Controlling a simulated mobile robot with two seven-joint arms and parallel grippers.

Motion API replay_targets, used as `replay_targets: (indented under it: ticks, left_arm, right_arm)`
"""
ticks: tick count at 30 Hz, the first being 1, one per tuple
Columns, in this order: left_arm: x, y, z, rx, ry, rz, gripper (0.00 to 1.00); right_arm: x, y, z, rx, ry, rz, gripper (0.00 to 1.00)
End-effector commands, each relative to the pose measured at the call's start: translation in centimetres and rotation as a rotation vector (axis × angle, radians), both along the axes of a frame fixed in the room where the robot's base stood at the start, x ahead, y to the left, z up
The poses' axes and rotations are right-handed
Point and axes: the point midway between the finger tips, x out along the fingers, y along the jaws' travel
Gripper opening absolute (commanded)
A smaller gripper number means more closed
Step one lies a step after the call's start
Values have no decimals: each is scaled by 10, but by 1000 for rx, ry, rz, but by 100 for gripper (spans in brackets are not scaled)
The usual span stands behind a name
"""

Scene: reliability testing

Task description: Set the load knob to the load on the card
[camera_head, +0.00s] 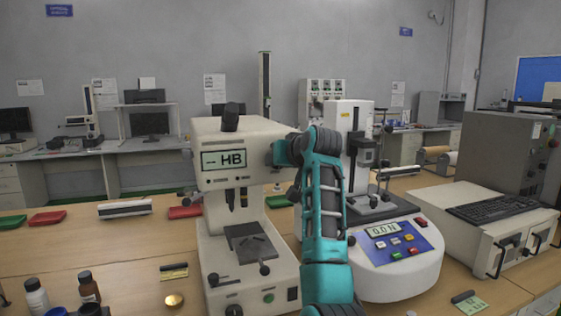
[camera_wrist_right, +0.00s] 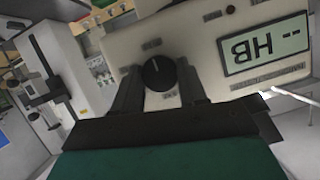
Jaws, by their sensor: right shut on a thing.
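The hardness tester (camera_head: 240,175) stands in the middle of the head view, and its display (camera_head: 223,160) reads "-- HB". My right gripper (camera_head: 285,153) is at the upper right side of its head, partly hidden by my arm. In the right wrist view the round black load knob (camera_wrist_right: 158,73), with a pale pointer line, sits between the fingers of my right gripper (camera_wrist_right: 158,88), which is shut on it. The display (camera_wrist_right: 265,46) appears upside down there. A small dark and yellow card (camera_head: 174,272) lies left of the tester; its writing is unreadable. My left gripper is not in view.
A white machine (camera_head: 395,255) reading "0.0 N" stands close on the right. Brown and white bottles (camera_head: 88,286) and a brass disc (camera_head: 174,300) are at the front left. A dark and green tag (camera_head: 469,302) lies at the front right.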

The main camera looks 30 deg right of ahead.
Motion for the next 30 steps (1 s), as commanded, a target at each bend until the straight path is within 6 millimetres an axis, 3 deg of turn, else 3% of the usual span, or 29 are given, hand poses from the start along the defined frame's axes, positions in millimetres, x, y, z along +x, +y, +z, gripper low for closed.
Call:
replay_targets:
  ticks: [11,12,18,30]
  left_arm:
    - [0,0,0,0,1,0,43]
    - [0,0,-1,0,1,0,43]
    - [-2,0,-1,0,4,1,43]
    - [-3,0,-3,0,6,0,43]
  right_arm:
    - [0,1,-3,4,5,2,11]
    - [0,1,-3,4,5,2,45]
    - [0,0,-1,3,2,1,65]
    - [-7,1,3,0,-2,-1,67]
